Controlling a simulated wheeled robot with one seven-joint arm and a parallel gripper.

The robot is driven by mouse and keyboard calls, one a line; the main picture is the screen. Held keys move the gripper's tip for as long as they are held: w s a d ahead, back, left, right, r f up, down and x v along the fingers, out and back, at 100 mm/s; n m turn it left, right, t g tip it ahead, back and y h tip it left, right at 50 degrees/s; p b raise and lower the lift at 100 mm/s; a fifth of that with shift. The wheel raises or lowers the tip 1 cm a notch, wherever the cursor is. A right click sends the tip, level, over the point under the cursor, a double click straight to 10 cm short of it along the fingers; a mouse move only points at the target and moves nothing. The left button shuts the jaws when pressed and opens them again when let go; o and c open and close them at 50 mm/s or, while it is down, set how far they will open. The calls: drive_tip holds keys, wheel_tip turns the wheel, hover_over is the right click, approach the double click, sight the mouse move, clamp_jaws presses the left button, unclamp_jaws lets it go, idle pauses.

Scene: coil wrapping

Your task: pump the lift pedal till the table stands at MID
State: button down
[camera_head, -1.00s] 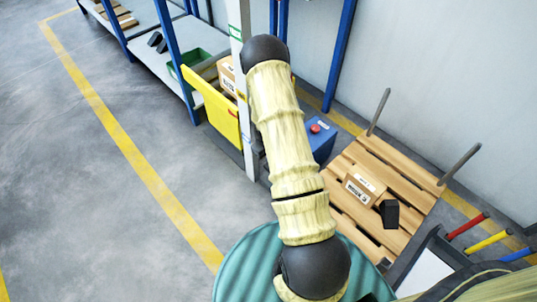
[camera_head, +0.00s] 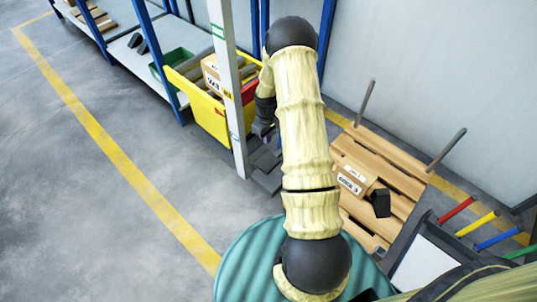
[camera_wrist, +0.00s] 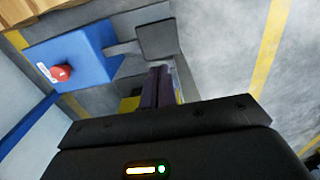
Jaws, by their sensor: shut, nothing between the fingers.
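The pedal (camera_wrist: 158,40) is a dark grey plate on a short lever from a blue housing (camera_wrist: 75,50) with a red button (camera_wrist: 61,73), in the wrist view. My gripper (camera_wrist: 160,80) is shut and empty, its fingertips close to the pedal's near edge; I cannot tell whether they touch. The yellow-sided lift table (camera_head: 195,103) carries a carton (camera_head: 212,74). A pale post (camera_head: 228,100) with coloured marks stands in front of it; I cannot read which mark the table meets.
A wooden pallet (camera_head: 405,180) with a carton (camera_head: 356,178) and upright posts lies to the right. A teal drum-like thing (camera_head: 238,262) is at the bottom. Blue shelving (camera_head: 170,55) stands at the back left. The floor left of the yellow line (camera_head: 110,150) is clear.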

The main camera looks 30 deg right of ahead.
sight(268, 162)
wheel_tip(268, 162, down, 14)
drive_tip(key=b, duration=0.7)
drive_tip(key=shift+b, duration=0.4)
drive_tip(key=shift+d, duration=0.15)
